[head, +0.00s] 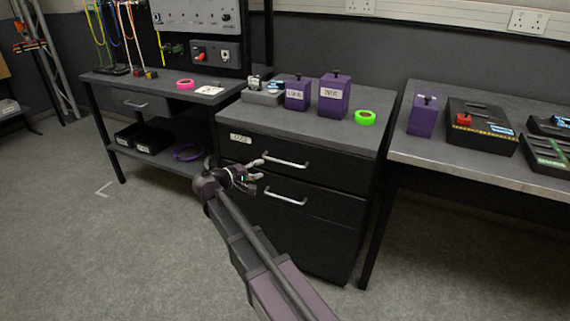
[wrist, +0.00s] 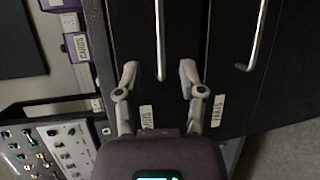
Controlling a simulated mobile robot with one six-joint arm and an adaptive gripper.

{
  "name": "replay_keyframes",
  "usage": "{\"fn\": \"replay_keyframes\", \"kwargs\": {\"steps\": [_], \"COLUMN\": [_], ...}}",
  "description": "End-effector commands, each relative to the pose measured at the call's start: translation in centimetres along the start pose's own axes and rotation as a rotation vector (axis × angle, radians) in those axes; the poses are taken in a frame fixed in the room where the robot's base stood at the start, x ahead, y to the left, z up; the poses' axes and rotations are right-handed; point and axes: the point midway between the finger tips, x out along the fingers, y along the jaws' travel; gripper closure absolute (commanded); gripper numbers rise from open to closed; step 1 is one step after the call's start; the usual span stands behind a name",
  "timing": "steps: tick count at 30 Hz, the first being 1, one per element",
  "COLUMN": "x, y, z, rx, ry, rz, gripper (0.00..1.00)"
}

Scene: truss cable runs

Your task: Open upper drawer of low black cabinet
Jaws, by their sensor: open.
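The low black cabinet (head: 374,155) stands in the middle of the head view. Its upper drawer (head: 330,168) looks flush with the front and has a silver bar handle (head: 285,162). A similar handle (head: 285,197) is on the drawer below. My gripper (head: 257,176) is open and empty, in front of the left part of the cabinet front. In the wrist view, which is turned sideways, the upper handle (wrist: 160,40) lines up with the gap between my fingertips (wrist: 158,72), its near end close to them. I cannot tell any contact.
Purple boxes (head: 334,97) and a green tape roll (head: 365,118) sit on the cabinet top. A workbench (head: 480,170) stands to the right, a shelved bench (head: 160,90) to the left. The floor at the left front is clear.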

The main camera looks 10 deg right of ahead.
Motion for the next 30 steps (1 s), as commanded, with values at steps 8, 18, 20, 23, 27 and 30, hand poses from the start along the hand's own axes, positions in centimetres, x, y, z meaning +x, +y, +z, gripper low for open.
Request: {"fn": "replay_keyframes", "kwargs": {"steps": [8,18,20,23,27,30], "x": [4.4,9.0,9.5,10.1,10.5,10.5], "y": [-0.1,-0.1,-0.1,-0.1,0.0,0.0], "z": [-0.1,-0.1,0.0,0.0,0.0,0.0], "rx": [0.001,0.000,0.000,0.000,0.000,0.000], "ry": [-0.002,-0.001,-0.001,-0.001,0.000,0.000], "rz": [0.000,-0.001,-0.001,-0.001,0.000,0.000], "gripper": [0.49,0.49,0.49,0.49,0.49,0.49]}}
